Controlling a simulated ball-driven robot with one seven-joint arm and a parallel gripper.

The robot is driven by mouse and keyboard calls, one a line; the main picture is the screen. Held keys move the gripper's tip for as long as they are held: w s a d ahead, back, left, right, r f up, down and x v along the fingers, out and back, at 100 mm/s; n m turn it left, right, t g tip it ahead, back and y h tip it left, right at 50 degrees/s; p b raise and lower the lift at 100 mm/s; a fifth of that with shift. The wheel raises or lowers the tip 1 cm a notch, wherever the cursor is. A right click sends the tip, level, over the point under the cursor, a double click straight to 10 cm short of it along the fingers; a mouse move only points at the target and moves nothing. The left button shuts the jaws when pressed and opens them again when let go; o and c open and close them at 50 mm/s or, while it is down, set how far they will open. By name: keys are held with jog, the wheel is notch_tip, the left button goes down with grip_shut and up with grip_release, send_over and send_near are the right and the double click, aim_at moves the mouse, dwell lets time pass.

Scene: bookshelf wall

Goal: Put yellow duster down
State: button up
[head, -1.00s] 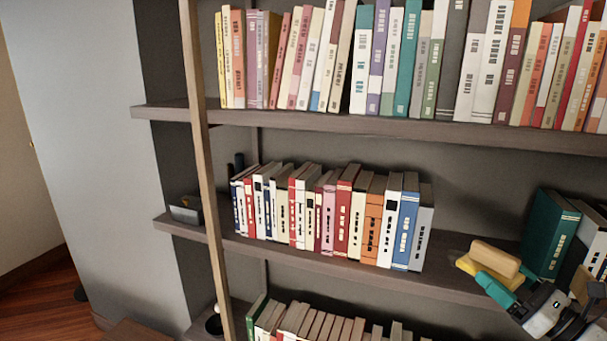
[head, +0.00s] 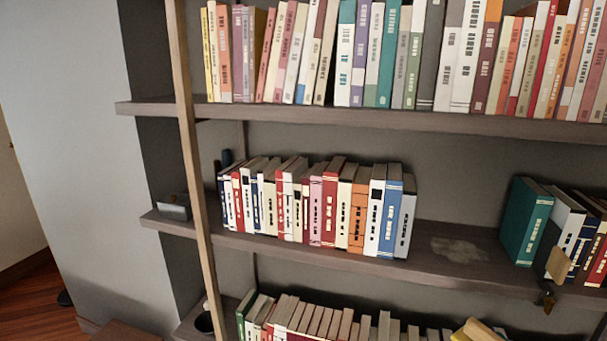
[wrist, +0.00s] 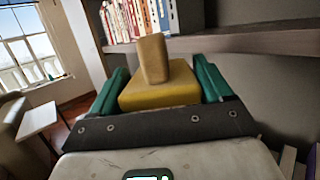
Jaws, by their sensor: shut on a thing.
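The yellow duster (head: 478,331) shows at the bottom edge of the head view, partly cut off, below the middle shelf's front edge. In the wrist view the duster (wrist: 160,93) is a yellow block with a tan wooden handle standing up from it. It sits between the two teal fingers of my gripper (wrist: 160,80), which is shut on it. The rest of my gripper is out of the head view.
The middle shelf (head: 340,257) has a bare stretch with a pale dusty patch (head: 459,249) between the book row (head: 330,205) and the teal book (head: 526,222). A wooden upright (head: 192,150) stands at left. Books fill the shelf below.

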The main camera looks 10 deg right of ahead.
jog(key=s+a+f+m+h+b, duration=0.1)
jog(key=s+a+f, duration=0.35)
jog(key=f, duration=0.45)
jog(key=s+a+f+m+h+b, duration=0.1)
jog(key=s+a+f+h, duration=0.1)
jog(key=s+a+f, duration=0.45)
jog(key=w+a+f+m+h+b, duration=0.1)
jog(key=a+f+h, duration=0.1)
jog(key=a, duration=0.4)
jog(key=w+a+f+m+t+h, duration=0.1)
jog(key=w+a+f+h, duration=0.1)
jog(key=a, duration=0.4)
jog(key=shift+f+b, duration=0.35)
jog(key=shift+f, duration=0.1)
jog(key=shift+w, duration=0.1)
